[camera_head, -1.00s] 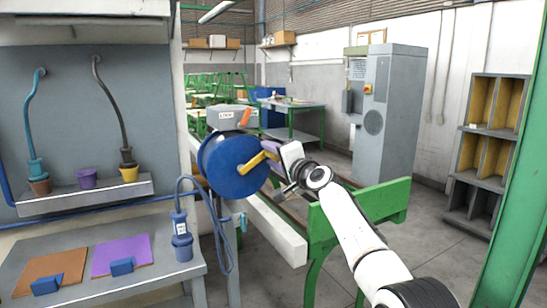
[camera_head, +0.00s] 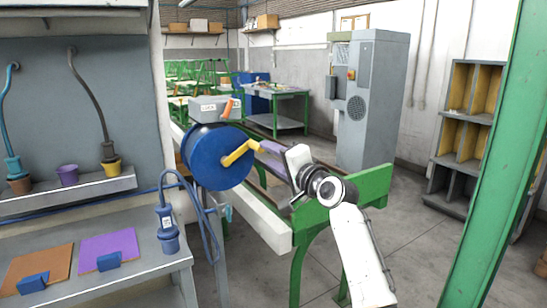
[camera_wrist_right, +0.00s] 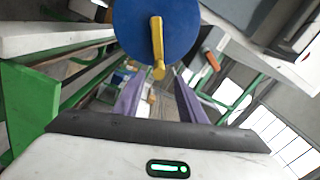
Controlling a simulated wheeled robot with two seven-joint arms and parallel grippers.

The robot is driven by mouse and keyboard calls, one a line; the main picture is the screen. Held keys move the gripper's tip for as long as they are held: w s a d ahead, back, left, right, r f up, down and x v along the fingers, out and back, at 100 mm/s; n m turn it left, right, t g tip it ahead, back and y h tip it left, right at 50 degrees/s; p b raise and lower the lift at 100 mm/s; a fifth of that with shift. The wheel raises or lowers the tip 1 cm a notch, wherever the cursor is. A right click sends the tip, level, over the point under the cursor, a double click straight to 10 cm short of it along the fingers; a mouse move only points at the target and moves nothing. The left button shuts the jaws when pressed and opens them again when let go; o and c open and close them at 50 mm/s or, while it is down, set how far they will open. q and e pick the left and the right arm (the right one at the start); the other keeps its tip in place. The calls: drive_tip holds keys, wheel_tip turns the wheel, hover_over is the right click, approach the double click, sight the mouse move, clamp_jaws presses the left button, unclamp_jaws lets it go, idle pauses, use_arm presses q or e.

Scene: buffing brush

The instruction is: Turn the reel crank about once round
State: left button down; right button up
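The blue reel (camera_head: 208,170) stands upright in the middle of the head view. Its yellow crank (camera_head: 237,153) points up and to the right from the hub. In the right wrist view the crank (camera_wrist_right: 156,40) hangs across the reel face (camera_wrist_right: 185,28), with its handle end toward me. My right gripper (camera_head: 268,148) is just right of the handle in the head view. In the right wrist view its two purple fingers (camera_wrist_right: 159,85) are apart, with the handle end ahead of the gap; I see no contact. My left gripper is not in view.
A grey box (camera_head: 215,108) with an orange lever sits above the reel. A green stand (camera_head: 345,200) is under my right arm. A blue plug on a cable (camera_head: 167,230) stands on the bench at left. A grey cabinet (camera_head: 375,100) stands behind.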

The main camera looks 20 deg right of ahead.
drive_tip(key=shift+s+d, duration=0.1)
drive_tip(key=shift+s, duration=0.25)
